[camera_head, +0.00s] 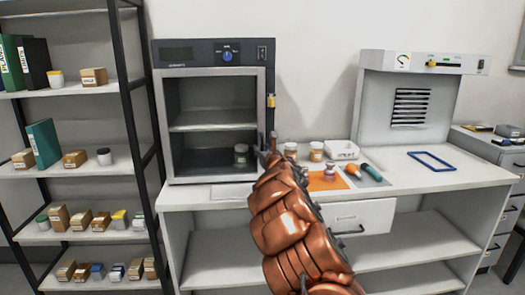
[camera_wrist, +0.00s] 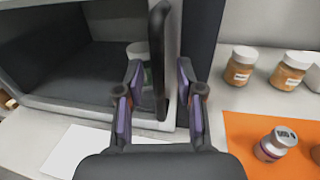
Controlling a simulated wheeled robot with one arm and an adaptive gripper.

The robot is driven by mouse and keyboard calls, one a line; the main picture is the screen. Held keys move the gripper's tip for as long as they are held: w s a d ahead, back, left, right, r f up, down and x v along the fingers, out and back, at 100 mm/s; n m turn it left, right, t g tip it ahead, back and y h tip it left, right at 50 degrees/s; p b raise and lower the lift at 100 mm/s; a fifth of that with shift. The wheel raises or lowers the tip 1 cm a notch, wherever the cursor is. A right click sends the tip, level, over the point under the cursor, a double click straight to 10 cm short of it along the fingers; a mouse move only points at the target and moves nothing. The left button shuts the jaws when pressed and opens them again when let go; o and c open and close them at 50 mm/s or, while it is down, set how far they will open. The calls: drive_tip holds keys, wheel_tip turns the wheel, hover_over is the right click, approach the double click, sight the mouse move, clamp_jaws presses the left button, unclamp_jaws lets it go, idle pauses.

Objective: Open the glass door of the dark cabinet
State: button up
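The dark cabinet (camera_head: 206,53) stands on the left of the white bench, with a dial and display across its top. Its grey-framed glass door (camera_head: 215,72) looks shut, and shelves show through it. A black vertical handle (camera_wrist: 158,50) runs down the door's right edge in the wrist view. My gripper (camera_wrist: 160,80) is open, with one finger left of the handle and one right of it. A gap shows on each side, so I see no clear contact. In the head view my gripper (camera_head: 268,146) is at the door's right edge and hides part of the handle.
Right of the cabinet stand lidded jars (camera_head: 316,152), an orange mat (camera_head: 318,184) with a small jar, and a white device (camera_head: 342,149). A paper sheet (camera_wrist: 85,155) lies before the door. A stocked shelf rack (camera_head: 127,90) stands close on the left.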

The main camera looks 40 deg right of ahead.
clamp_jaws()
idle(0.7)
